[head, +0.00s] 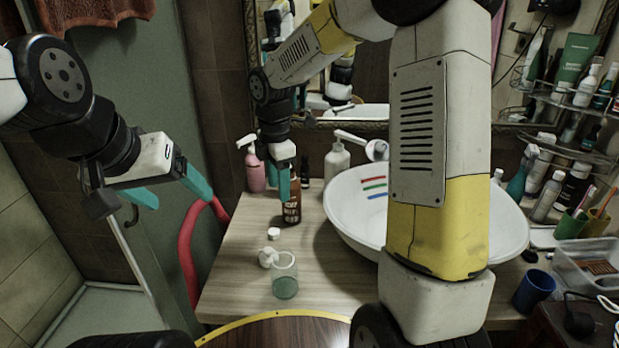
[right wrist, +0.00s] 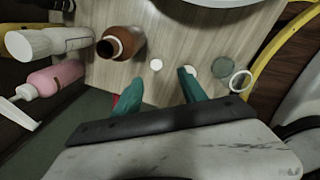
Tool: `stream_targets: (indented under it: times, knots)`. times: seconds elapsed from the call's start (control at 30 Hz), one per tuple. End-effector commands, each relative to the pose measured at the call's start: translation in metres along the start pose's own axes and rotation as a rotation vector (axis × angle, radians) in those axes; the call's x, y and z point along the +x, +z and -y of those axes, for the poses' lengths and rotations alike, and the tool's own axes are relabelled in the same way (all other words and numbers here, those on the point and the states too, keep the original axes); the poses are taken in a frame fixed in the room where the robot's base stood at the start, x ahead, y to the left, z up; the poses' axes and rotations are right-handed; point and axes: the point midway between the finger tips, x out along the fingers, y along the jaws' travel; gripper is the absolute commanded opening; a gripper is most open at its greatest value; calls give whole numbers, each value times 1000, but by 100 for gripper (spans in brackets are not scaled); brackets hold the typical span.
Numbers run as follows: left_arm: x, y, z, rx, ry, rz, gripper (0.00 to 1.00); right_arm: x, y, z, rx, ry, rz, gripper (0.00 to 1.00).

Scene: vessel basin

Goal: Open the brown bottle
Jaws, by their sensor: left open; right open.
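The brown bottle (head: 293,210) stands upright on the wooden counter, left of the basin, with its upper part hidden by my right gripper (head: 285,186) in the head view. In the right wrist view the brown bottle (right wrist: 122,40) shows a dark, open mouth with no cap on it. A small white cap (head: 274,233) lies on the counter in front of it and shows in the wrist view (right wrist: 156,65). My right gripper (right wrist: 163,92) is open, its teal fingers apart and empty, beside the bottle. My left gripper (head: 178,198) is open and empty, left of the counter.
A glass jar (head: 285,284) and a white object (head: 267,257) stand near the counter's front. A pink pump bottle (head: 255,172) and white dispenser (head: 337,163) stand behind. The white basin (head: 350,218) fills the right. A red hose-like thing (head: 187,245) hangs by the counter's left edge.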

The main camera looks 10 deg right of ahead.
Motion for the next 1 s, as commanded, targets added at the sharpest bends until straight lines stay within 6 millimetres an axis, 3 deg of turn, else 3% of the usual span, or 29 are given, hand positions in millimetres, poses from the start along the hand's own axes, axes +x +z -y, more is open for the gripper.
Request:
stream_targets:
  times: [0.03, 0.2, 0.5, 0.7, 0.83, 1.0]
  knots:
    - [0, 0, 0, 0, 0, 0, 76, -18, 8, 11, 92, 31, 10, 50]
    - [0, 0, 0, 0, 0, 0, 76, -66, 28, 56, 485, 128, -2, 50]
    - [0, 0, 0, 0, 0, 0, 76, -121, 46, 145, 1184, 290, -165, 50]
    - [0, 0, 0, 0, 0, 0, 76, -134, 45, 194, 1584, 347, -354, 50]
    - [0, 0, 0, 0, 0, 0, 76, -136, 43, 212, 1742, 355, -453, 50]
    - [0, 0, 0, 0, 0, 0, 76, -136, 41, 221, 1822, 351, -505, 50]
